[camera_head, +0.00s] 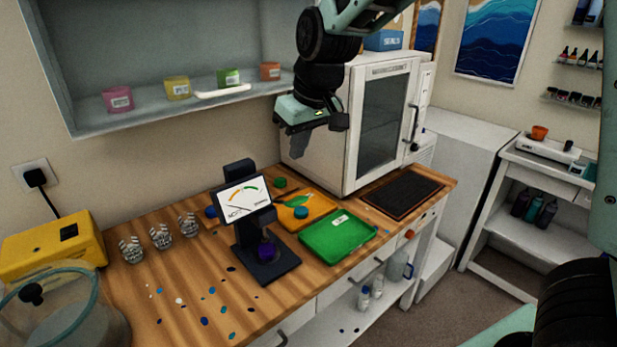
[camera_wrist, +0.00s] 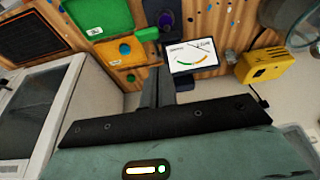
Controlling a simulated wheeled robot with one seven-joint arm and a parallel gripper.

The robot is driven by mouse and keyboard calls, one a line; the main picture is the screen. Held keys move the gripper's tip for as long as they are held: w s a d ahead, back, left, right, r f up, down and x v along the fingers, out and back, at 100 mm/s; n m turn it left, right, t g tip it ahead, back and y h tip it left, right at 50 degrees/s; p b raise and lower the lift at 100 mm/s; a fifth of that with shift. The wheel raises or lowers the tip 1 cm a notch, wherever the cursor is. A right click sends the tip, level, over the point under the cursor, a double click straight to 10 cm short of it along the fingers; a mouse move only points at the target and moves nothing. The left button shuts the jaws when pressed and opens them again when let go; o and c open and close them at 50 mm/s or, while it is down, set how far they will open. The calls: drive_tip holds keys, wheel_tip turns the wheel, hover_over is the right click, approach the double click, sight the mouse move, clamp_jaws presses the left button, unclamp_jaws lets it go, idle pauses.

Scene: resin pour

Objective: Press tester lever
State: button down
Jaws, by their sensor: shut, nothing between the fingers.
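The tester (camera_head: 268,262) is a black stand on the wooden bench with a white dial display (camera_head: 244,198). A purple piece (camera_head: 267,247) sits on its base. A short bar with a teal-green end (camera_head: 300,212) sticks out to the right of the display; it looks like the lever, but its joint to the stand is unclear. In the wrist view the display (camera_wrist: 192,56) lies just beyond and right of my fingers, with a green bar end (camera_wrist: 147,34) left of it. My gripper (camera_head: 294,145) is shut and empty, above and behind the tester, touching nothing.
A green tray (camera_head: 338,236) and an orange tray (camera_head: 291,216) lie right of the tester. A white oven-like cabinet (camera_head: 345,125) stands behind them. Small glasses (camera_head: 161,237) and a yellow box (camera_head: 55,243) are at left. A wall shelf (camera_head: 175,108) hangs above.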

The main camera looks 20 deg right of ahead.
drive_tip(key=shift+w+d+r, duration=0.7)
drive_tip(key=shift+d+r, duration=0.1)
drive_tip(key=shift+d, duration=0.1)
drive_tip(key=p, duration=0.3)
hover_over(297, 199)
drive_tip(key=f, duration=0.8)
drive_tip(key=shift+w+f, duration=0.3)
drive_tip(key=shift+f, duration=0.1)
drive_tip(key=f, duration=0.1)
drive_tip(key=s+f, duration=0.1)
drive_tip(key=f, duration=0.1)
drive_tip(key=shift+d+f+p, duration=0.1)
drive_tip(key=shift+d+p, duration=0.1)
drive_tip(key=shift+p, duration=0.15)
drive_tip(key=shift+s+f, duration=0.2)
drive_tip(key=shift+f, duration=0.35)
drive_tip(key=shift+f, duration=0.1)
